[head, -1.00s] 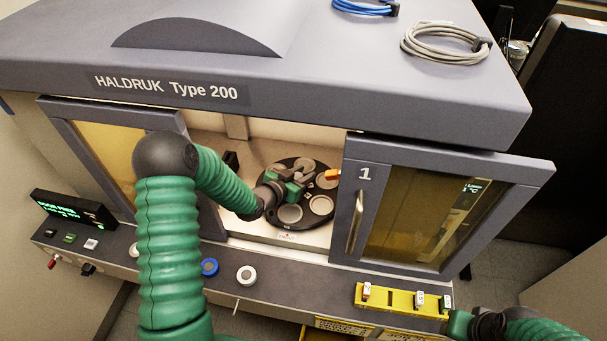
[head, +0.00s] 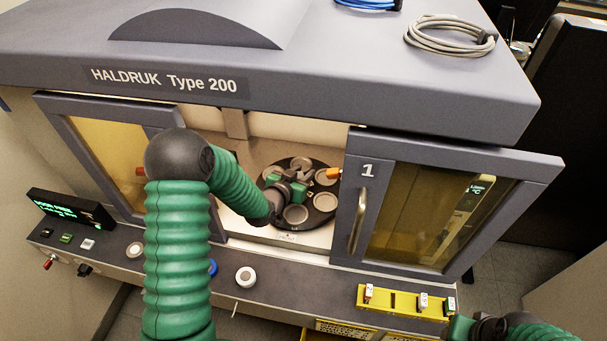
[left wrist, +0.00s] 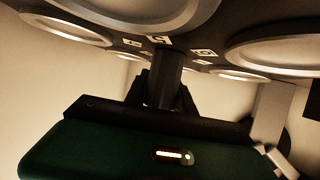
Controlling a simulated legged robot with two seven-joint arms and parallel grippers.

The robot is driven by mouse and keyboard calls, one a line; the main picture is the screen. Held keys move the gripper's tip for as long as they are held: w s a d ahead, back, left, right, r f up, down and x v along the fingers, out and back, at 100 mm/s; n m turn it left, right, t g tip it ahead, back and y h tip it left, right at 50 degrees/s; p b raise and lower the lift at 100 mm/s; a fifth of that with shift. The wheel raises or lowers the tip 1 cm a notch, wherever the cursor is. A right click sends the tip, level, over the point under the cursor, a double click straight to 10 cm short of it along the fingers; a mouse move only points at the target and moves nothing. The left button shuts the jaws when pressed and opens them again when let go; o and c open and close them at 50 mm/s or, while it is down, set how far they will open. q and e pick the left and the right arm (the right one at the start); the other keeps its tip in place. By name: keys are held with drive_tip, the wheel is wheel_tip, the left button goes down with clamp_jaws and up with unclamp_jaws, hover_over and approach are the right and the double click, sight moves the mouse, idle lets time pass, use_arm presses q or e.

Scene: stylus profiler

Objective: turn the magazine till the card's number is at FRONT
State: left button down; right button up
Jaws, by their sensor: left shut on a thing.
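The magazine (head: 320,222) is a dark round plate with several pale round pockets, inside the machine's open bay. My left gripper (head: 290,188) is over its middle and partly hides it. In the left wrist view the gripper (left wrist: 162,95) is shut on a dark upright post at the magazine's hub. Small white number tags (left wrist: 159,40) lie between the pockets there; I cannot read them surely. A small white label (head: 288,237) is on the bay's front edge, too small to read. My right gripper (head: 460,328) is at the lower right, partly cut off.
The left door (head: 100,125) and right door (head: 365,215), marked 1, flank the opening. An orange piece (head: 332,173) is at the magazine's right edge. A yellow rack (head: 395,302) with white-labelled pieces lies on the front ledge. A lit display (head: 65,208) stands at left.

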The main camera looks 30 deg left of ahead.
use_arm(q)
drive_tip(key=c, duration=1.4)
unclamp_jaws()
drive_tip(key=shift+s+f, duration=0.15)
drive_tip(key=shift+f, duration=0.1)
drive_tip(key=o, duration=0.3)
drive_tip(key=shift+a+r, duration=0.1)
drive_tip(key=shift+r, duration=0.05)
drive_tip(key=shift+o, duration=0.2)
drive_tip(key=shift+s+r, duration=0.15)
drive_tip(key=shift+s, duration=0.1)
drive_tip(key=b+v, duration=0.1)
drive_tip(key=v, duration=0.9)
drive_tip(key=shift+s+a+r, duration=0.1)
drive_tip(key=shift+s+r, duration=0.05)
drive_tip(key=p+v, duration=0.5)
drive_tip(key=p, duration=0.7)
drive_tip(key=shift+s, duration=0.35)
